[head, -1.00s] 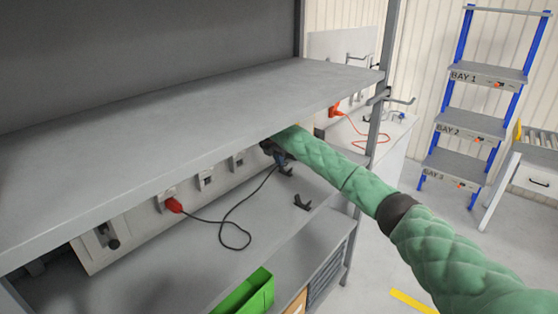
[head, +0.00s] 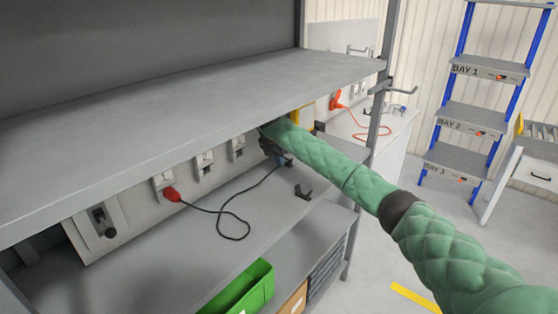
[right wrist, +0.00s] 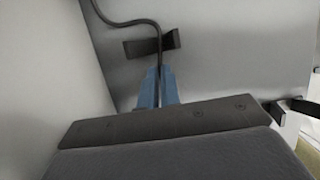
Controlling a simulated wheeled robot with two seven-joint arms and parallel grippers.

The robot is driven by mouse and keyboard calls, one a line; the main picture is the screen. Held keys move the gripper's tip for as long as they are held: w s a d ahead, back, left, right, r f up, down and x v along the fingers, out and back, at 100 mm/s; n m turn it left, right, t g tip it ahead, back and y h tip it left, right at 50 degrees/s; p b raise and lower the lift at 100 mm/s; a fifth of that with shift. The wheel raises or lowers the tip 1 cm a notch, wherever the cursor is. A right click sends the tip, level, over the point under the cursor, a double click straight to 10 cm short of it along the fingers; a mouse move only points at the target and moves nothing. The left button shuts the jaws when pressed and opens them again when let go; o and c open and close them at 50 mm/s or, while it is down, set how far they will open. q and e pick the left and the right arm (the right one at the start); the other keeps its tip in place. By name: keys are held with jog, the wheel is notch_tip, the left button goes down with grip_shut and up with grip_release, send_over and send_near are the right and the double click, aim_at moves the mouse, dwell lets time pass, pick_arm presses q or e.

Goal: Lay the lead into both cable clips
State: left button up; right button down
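The black lead (head: 231,214) runs from a red plug (head: 172,194) in a wall socket, loops over the lower shelf and rises to my right gripper (head: 280,160). In the right wrist view, the blue fingers (right wrist: 158,88) are close together on the lead (right wrist: 122,22). There the lead crosses a black clip (right wrist: 150,47) just beyond the fingertips; I cannot tell whether it is seated. In the head view one black clip (head: 302,192) stands nearer the shelf's front edge, with no lead on it. The other is largely hidden by the gripper. My left gripper is out of view.
An upper shelf (head: 190,92) hangs low over the work area. A back panel with sockets (head: 205,165) stands behind. A green bin (head: 245,289) sits below the lower shelf, which has free room at front.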

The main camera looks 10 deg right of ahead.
jog(key=c, duration=0.9)
grip_release()
jog(key=shift+r, duration=0.15)
jog(key=shift+r+p, duration=0.75)
jog(key=shift+r, duration=3.1)
